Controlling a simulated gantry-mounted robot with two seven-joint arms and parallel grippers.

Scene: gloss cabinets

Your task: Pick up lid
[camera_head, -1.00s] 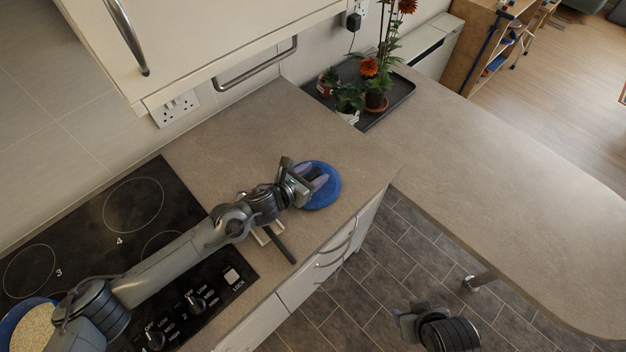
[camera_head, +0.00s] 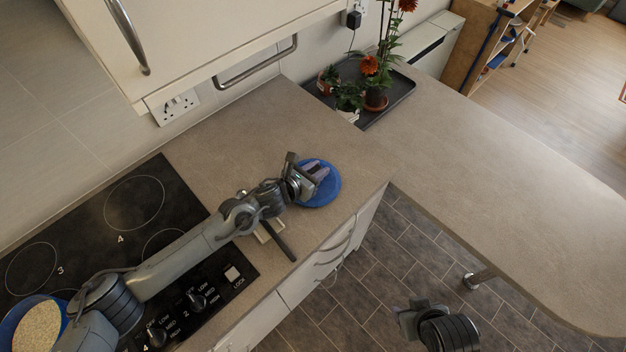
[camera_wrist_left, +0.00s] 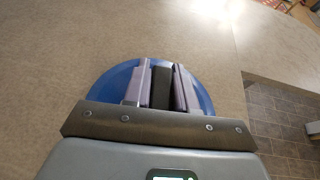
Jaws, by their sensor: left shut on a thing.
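The blue round lid (camera_head: 325,194) lies on the worktop to the right of the hob. My left gripper (camera_head: 318,172) is over the lid, with its fingers at the lid's middle. In the left wrist view the lid (camera_wrist_left: 112,82) shows on both sides of the fingers (camera_wrist_left: 161,85), which are closed on a dark upright handle between them. My right gripper (camera_head: 408,318) is at the lower right of the head view, over the floor and away from the worktop; its fingers do not show clearly.
A blue-rimmed pot with pale contents (camera_head: 40,325) stands on the black hob (camera_head: 75,225) at lower left. A light block with a dark bar (camera_head: 280,240) lies under my left arm. A tray (camera_head: 396,98) with potted plants stands at the back. The right worktop (camera_head: 490,175) is clear.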

